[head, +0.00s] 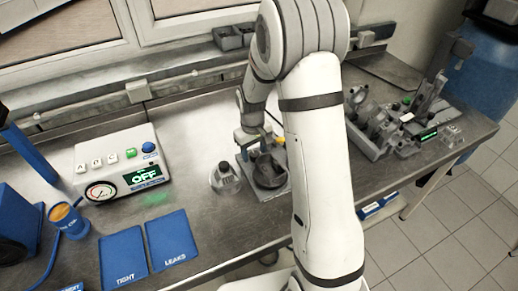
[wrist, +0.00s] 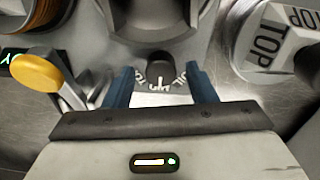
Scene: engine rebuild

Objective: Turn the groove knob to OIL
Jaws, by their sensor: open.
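The groove knob (wrist: 161,67) is a small dark knob at the centre of the wrist view, on a grey fixture. White markings on a dial (wrist: 160,84) curve along its near side; I cannot read them surely, nor tell which one the knob points at. My gripper (wrist: 160,86) is open, with one blue finger on each side of the knob and visible gaps between. Whether the fingertips are level with the knob is unclear. In the head view my gripper (head: 251,138) is over the back of the grey fixture (head: 283,190), and the knob cannot be made out there.
A yellow cap (wrist: 38,72) on a lever is left of my fingers. A block marked TOP (wrist: 265,40) is close on the right. In the head view a clear-based part (head: 225,178) stands left of the fixture, and a tester box reading OFF (head: 122,165) stands further left.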

